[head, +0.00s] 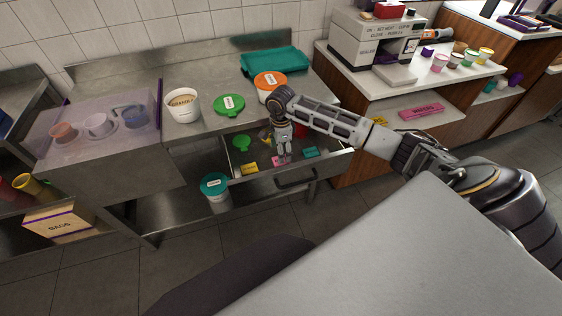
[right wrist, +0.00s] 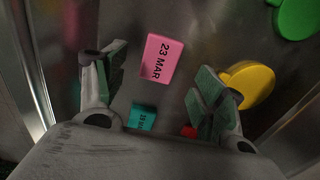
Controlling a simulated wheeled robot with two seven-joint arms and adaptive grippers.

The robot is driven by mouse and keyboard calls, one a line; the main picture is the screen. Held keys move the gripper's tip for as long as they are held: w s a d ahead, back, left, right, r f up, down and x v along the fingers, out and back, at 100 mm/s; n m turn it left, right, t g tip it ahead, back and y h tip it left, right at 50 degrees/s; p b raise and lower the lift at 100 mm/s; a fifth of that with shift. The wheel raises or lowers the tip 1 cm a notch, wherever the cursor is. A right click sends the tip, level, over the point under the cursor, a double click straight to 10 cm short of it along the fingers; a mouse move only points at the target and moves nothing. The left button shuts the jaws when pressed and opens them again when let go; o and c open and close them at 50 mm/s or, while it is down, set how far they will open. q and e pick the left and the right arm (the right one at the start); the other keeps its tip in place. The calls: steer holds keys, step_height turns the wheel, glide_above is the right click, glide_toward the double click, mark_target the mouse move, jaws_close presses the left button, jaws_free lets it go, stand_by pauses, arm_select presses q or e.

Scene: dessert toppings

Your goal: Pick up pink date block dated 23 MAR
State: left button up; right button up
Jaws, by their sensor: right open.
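The pink date block (right wrist: 160,58) reading 23 MAR lies on the metal drawer floor in the right wrist view. It also shows in the head view as a small pink patch (head: 277,161), partly hidden by my gripper. My right gripper (right wrist: 163,88) is open and empty above the drawer floor, pointing down. The pink block appears between and slightly beyond its fingertips, with no visible contact. In the head view the right gripper (head: 284,153) reaches into the open drawer. My left gripper is not in view.
A teal date block (right wrist: 141,117) lies close to the pink one. A yellow round piece (right wrist: 251,84) is beside the right finger. The drawer's metal walls surround the gripper.

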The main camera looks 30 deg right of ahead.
steer(key=shift+f, duration=2.35)
steer(key=shift+c, duration=0.3)
steer(key=c, duration=1)
steer(key=shift+d+r, duration=0.1)
step_height(320, 180, up, 10)
